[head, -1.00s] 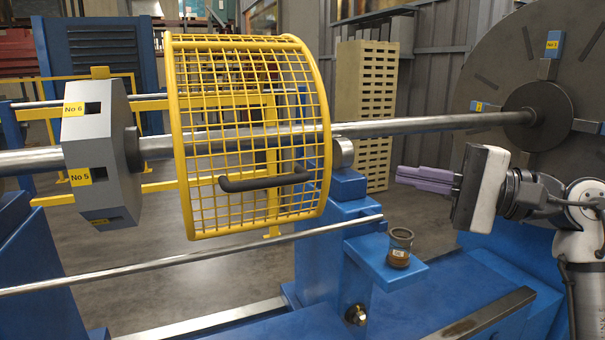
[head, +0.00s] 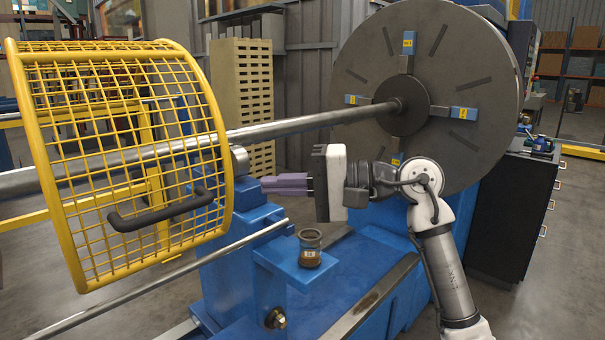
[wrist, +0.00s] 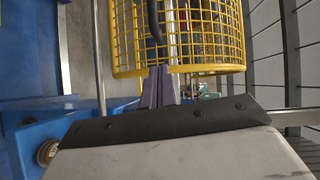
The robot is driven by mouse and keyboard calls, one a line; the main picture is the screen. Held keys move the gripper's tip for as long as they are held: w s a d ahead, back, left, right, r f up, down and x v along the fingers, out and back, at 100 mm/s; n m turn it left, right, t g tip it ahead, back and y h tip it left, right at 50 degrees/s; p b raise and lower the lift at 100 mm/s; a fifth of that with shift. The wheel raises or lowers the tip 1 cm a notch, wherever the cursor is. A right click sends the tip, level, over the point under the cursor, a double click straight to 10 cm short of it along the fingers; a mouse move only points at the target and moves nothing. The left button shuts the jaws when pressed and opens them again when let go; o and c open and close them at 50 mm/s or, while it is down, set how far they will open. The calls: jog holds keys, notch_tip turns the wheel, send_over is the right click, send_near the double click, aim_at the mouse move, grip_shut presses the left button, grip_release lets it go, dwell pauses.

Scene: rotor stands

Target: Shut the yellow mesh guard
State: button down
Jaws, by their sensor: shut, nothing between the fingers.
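The yellow mesh guard (head: 130,165) is a curved cage over the long steel shaft at the left of the head view. A black handle (head: 160,210) sits on its front face, low down. The guard (wrist: 205,40) also fills the upper middle of the wrist view, with the handle (wrist: 153,22) running vertically there. My gripper (head: 266,185) is shut and empty, its purple fingers pointing left, to the right of the guard and apart from it. In the wrist view the purple fingers (wrist: 158,80) point toward the guard's near rim. I cannot tell their exact distance from it.
The shaft (head: 310,122) runs right to a large dark faceplate (head: 465,70). A small brown jar (head: 310,250) stands on a blue ledge (head: 285,268) below my gripper. A thin steel rod (head: 150,283) runs below the guard. Floor is open at the right.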

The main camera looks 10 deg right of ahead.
jog(key=a+p, duration=0.2)
jog(key=a, duration=0.4)
jog(key=shift+s+a+f+p, duration=0.35)
jog(key=shift+s, duration=0.1)
jog(key=shift+f+b, duration=0.1)
jog(key=shift+b, duration=0.2)
